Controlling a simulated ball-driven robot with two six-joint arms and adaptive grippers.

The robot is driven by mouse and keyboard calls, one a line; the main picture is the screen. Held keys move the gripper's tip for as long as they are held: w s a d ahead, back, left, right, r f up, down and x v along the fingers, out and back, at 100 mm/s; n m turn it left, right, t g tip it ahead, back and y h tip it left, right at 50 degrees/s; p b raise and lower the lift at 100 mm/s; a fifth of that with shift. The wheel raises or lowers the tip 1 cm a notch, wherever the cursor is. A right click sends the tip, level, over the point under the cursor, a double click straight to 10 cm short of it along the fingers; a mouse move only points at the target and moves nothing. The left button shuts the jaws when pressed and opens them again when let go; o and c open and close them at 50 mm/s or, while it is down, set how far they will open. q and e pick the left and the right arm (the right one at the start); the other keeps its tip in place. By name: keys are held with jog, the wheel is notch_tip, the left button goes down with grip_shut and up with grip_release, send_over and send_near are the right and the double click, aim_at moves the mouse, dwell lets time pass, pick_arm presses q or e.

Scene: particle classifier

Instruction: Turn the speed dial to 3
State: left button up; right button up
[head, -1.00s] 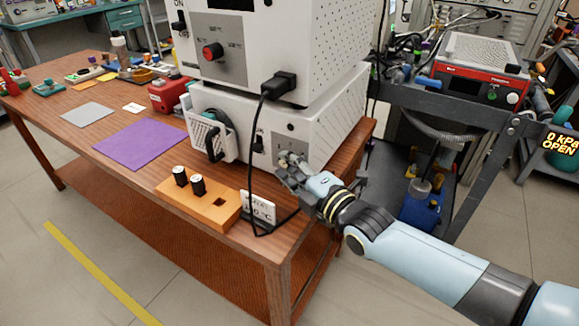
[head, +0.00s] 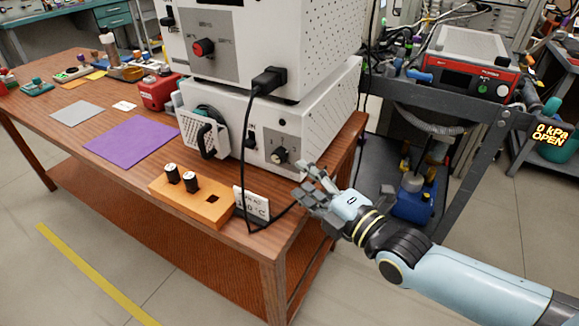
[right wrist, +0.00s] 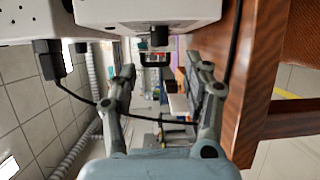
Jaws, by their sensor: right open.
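The speed dial (head: 278,156) is a small knob on a grey panel on the front of the lower white machine (head: 305,125). Its pointer setting is too small to read. My right gripper (head: 303,178) is open and empty, just right of and below the dial in the head view, apart from it. In the right wrist view, the two fingers (right wrist: 162,78) are spread with nothing between them, and a dark knob (right wrist: 159,38) projects from the white machine beyond the fingertips. My left gripper is not in view.
A black cable (head: 247,150) hangs from the upper machine (head: 325,40) left of the dial. An orange block (head: 210,208) with black-and-white cylinders and a small white display (head: 253,203) stand on the table in front. A dark metal frame (head: 480,150) stands at right.

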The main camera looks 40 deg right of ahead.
jog(key=s, duration=0.4)
jog(key=shift+s, duration=0.15)
dwell(0.4)
jog(key=s+d+f+m+g, duration=0.1)
jog(key=s+f+m+g, duration=0.45)
jog(key=f, duration=0.75)
jog(key=s+f+m+g, duration=0.4)
jog(key=s+f, duration=0.3)
jog(key=f, duration=0.7)
jog(key=s+f+m+g, duration=0.3)
jog(key=s+f+m, duration=0.1)
jog(key=s, duration=0.6)
jog(key=s+a+f+m+g, duration=0.1)
jog(key=s+f+m+g, duration=0.3)
jog(key=s+f, duration=0.3)
jog(key=s, duration=0.4)
jog(key=shift+s+a+f+h, duration=0.2)
jog(key=shift+a+h, duration=0.1)
jog(key=shift+h, duration=0.1)
